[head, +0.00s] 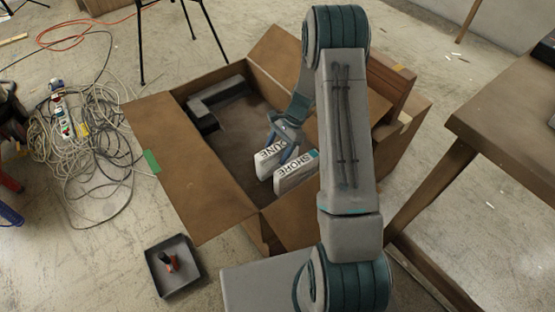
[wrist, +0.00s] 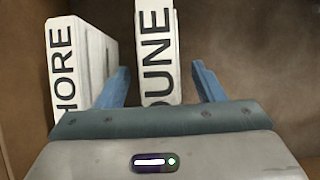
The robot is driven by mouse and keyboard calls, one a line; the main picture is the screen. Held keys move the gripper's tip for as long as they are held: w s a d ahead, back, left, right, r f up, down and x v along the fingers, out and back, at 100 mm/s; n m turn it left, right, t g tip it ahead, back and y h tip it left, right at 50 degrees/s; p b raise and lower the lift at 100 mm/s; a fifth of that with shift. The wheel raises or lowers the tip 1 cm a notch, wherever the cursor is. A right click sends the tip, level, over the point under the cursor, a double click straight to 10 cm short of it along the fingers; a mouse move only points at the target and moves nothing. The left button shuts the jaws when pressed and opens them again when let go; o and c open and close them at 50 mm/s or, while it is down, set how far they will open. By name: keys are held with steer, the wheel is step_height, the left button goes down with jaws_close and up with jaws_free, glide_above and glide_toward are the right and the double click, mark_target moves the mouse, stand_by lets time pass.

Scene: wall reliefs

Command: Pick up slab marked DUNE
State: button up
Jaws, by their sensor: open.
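The slab marked DUNE (head: 268,161) is a white block with dark letters, standing on edge inside the open cardboard box (head: 150,150). A second white slab, marked SHORE (head: 297,172), stands beside it to the right. In the wrist view the DUNE slab (wrist: 157,50) reaches in between the two blue fingers of my gripper (wrist: 162,86), with space to the finger on the right. The left finger lies between the DUNE slab and the SHORE slab (wrist: 75,60). My gripper is open. In the head view my gripper (head: 285,140) is down in the box; my arm partly covers it.
A dark angular piece (head: 212,103) lies in the box's back left corner. Box walls and flaps surround my gripper. A wooden table (head: 500,115) stands at right, a small dark tray (head: 172,266) on the floor at lower left, tangled cables (head: 85,140) at left.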

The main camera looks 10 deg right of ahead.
steer(key=shift+f, duration=0.25)
stand_by(0.5)
steer(key=c, duration=1.2)
jaws_close()
steer(key=shift+r, duration=0.15)
